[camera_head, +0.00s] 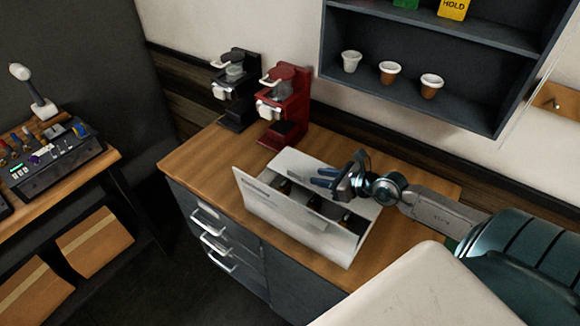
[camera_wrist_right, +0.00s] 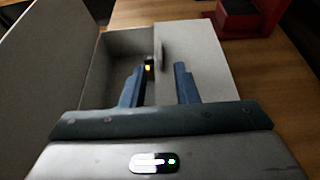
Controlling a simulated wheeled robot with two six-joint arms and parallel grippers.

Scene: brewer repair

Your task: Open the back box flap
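The white box (camera_head: 310,222) stands on the wooden counter. Its front flap (camera_head: 262,187) stands up and leans outward; it shows as a tall grey panel in the right wrist view (camera_wrist_right: 45,60). The back flap (camera_head: 297,163) is a pale panel along the back side, and in the right wrist view (camera_wrist_right: 197,52) its inner edge borders the open interior. My right gripper (camera_head: 322,177) is over the box, fingers apart. In the right wrist view (camera_wrist_right: 160,75) the flap's edge lies between the fingers; contact is unclear. My left gripper is not in view.
A red brewer (camera_head: 285,105) and a black brewer (camera_head: 236,90) stand behind the box. A wall shelf (camera_head: 400,105) with several cups hangs above. Dark items (camera_head: 315,203) sit inside the box. The counter's left part (camera_head: 200,160) is clear.

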